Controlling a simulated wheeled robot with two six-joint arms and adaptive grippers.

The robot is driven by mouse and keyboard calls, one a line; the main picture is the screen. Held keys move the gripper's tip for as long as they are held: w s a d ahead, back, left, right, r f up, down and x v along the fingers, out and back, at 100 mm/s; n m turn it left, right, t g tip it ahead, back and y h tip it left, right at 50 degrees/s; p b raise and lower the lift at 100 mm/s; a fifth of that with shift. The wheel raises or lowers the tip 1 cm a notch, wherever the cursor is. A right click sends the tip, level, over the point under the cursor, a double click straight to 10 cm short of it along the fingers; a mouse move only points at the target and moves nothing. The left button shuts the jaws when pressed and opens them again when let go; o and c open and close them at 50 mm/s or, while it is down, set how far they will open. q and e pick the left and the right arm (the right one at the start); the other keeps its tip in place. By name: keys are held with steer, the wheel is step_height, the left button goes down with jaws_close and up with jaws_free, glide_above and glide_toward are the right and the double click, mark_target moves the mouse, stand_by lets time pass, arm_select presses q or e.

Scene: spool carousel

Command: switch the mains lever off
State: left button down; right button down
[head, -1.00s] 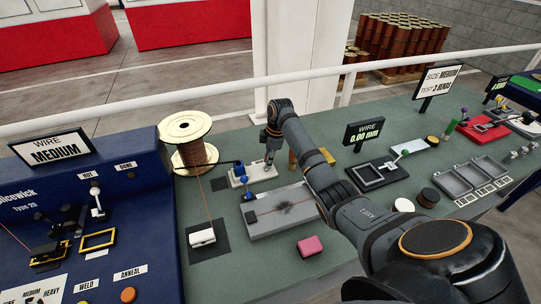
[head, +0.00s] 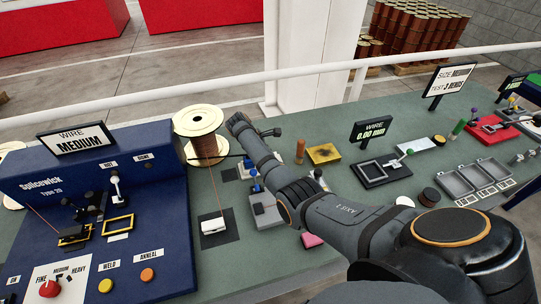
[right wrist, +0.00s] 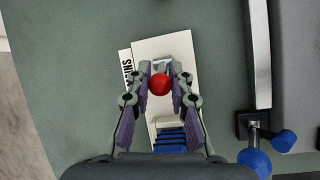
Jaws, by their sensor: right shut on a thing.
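The mains lever shows in the right wrist view as a round red knob (right wrist: 160,85) over a pale plate (right wrist: 178,48). A label strip (right wrist: 126,66) beside the plate is partly covered; the letters "INS" can be read. My right gripper (right wrist: 160,74) is shut on the red knob, one finger on each side. The lever's stem is hidden under the knob, so I cannot tell its tilt. In the head view my right arm hides the lever and the fingers. My left gripper is not in view.
A blue-knobbed lever (right wrist: 255,160) stands at lower right. In the head view, a wire spool (head: 200,122) and blue Splicewick machine (head: 35,215) stand left of my arm.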

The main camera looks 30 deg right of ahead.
stand_by(0.4)
steer(key=c, duration=1.2)
jaws_free()
steer(key=shift+a, duration=0.1)
steer(key=v, duration=1.2)
steer(key=shift+w+a+f, duration=0.1)
steer(key=shift+w, duration=0.05)
